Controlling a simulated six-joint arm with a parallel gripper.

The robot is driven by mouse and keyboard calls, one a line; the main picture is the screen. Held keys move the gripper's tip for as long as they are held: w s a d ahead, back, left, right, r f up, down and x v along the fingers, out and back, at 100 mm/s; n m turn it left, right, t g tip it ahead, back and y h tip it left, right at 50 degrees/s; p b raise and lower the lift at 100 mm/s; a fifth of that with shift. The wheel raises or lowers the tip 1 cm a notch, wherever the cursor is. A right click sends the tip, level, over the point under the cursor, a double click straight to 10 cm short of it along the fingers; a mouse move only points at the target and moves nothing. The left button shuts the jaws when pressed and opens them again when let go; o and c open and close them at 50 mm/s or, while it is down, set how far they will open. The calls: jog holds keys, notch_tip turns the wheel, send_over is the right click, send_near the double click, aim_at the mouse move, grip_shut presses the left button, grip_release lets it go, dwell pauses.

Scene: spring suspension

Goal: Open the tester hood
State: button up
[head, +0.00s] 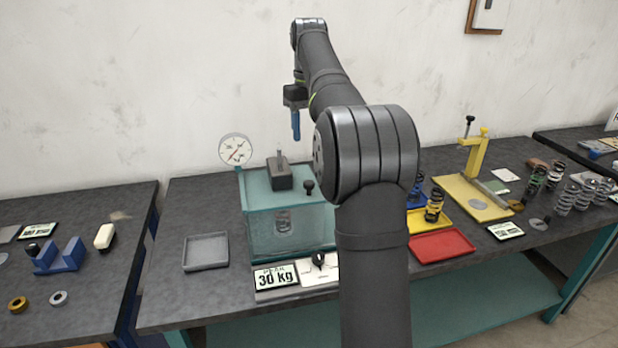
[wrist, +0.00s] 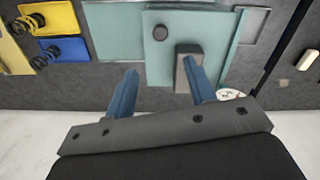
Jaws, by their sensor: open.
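The tester (head: 243,204) is a teal box with a clear hood (head: 308,222) standing down around it, and a spring shows dimly inside. A black knob (head: 309,186) stands on the hood's top and also shows in the wrist view (wrist: 160,33). A dark grey block (head: 280,179) with a pin sits on the tester's top, behind and left of the knob. My gripper (head: 296,138) is above and behind the tester, pointing down, clear of the hood. In the wrist view its blue fingers (wrist: 160,66) are apart with nothing between them.
A dial gauge (head: 235,150) rises at the tester's back left. A grey tray (head: 206,253) lies left and a 30 kg sign (head: 276,278) in front. Red tray (head: 441,246), yellow tray with a spring (head: 417,226) and yellow press (head: 474,158) stand right.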

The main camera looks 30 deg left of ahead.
aim_at(310, 182)
notch_tip(310, 182, down, 14)
jog(key=shift+f, duration=0.1)
dwell(0.4)
grip_shut()
jog(key=shift+d, duration=0.1)
